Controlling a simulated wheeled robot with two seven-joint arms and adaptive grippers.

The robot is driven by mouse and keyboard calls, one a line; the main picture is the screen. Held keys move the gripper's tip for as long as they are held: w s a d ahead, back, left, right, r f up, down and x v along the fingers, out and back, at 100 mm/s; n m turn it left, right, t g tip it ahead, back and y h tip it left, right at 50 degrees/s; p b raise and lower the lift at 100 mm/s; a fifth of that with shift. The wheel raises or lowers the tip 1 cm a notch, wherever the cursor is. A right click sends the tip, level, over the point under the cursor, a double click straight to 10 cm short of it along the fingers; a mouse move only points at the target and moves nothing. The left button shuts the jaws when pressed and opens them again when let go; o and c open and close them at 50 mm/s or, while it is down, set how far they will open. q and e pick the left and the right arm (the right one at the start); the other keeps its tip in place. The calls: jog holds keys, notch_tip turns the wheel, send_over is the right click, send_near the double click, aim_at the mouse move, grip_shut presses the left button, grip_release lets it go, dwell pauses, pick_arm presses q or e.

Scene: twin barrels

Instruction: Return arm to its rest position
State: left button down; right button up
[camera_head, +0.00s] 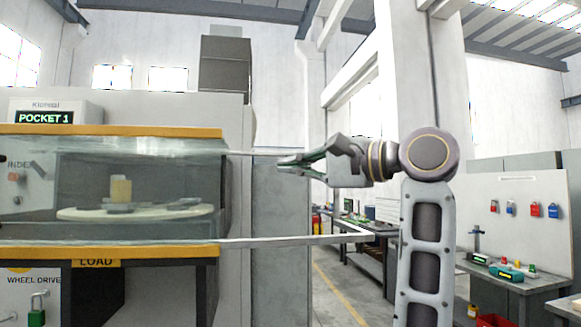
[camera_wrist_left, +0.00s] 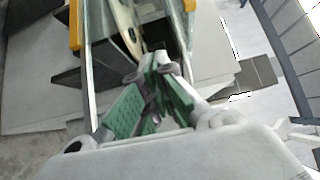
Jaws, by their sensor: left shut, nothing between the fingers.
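My left gripper (camera_head: 284,163) is at the middle of the head view, with its fingers pointing left toward the machine. It is shut and empty. It is just right of the machine's glazed front and seems close to a thin pale bar; I cannot tell whether they touch. In the left wrist view, the green-padded fingers of this gripper (camera_wrist_left: 160,62) come together at their tips. My left arm (camera_head: 427,215) stands upright right of centre and bends at a round joint. My right gripper is not in view.
The machine (camera_head: 110,133) has yellow edges and a "POCKET 1" display (camera_head: 45,117). Behind its glass, a pale yellow cylinder (camera_head: 121,190) stands on a round plate (camera_head: 75,213). A long pale bar (camera_head: 290,241) sticks out rightward. A workbench (camera_head: 520,283) stands at the right.

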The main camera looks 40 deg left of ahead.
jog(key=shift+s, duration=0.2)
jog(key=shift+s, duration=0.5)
